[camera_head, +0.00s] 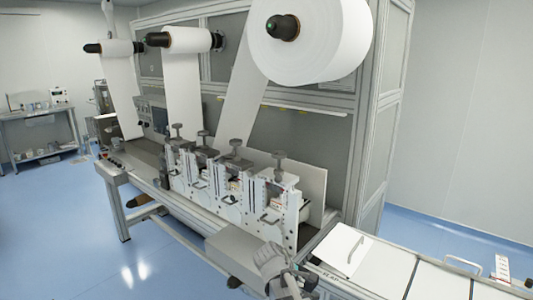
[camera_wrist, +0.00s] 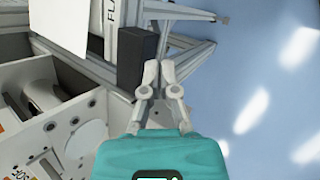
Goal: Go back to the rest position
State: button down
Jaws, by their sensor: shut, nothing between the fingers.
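My gripper (camera_wrist: 159,70) shows in the wrist view with its two grey fingers together and nothing between them. The teal wrist housing sits below the fingers. The fingertips are close to a black block (camera_wrist: 136,62) on the aluminium frame; I cannot tell whether they touch it. In the head view part of my arm is at the bottom centre, in front of the converter (camera_head: 230,190) and near its grey box (camera_head: 243,250). The gripper's fingers cannot be made out clearly there.
Large white rolls (camera_head: 315,40) hang above the converter's row of clamped units. A white panel (camera_head: 345,250) with a handle lies on the frame at the lower right. Open blue floor (camera_head: 60,235) lies at the left. A side table (camera_head: 40,120) stands at the far left.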

jog(key=s+d+f+m+g+y, duration=0.1)
jog(key=s+d+f+m+y, duration=0.1)
jog(key=s+m, duration=0.4)
jog(key=s+d+f+m+g+y, duration=0.1)
jog(key=s+d+m+g+y, duration=0.1)
jog(key=s+d+m+y, duration=0.2)
jog(key=shift+s+d+f+m, duration=0.35)
jog(key=shift+s+m, duration=0.75)
jog(key=shift+s, duration=0.25)
jog(key=c, duration=1.4)
grip_release()
jog(key=shift+a, duration=0.1)
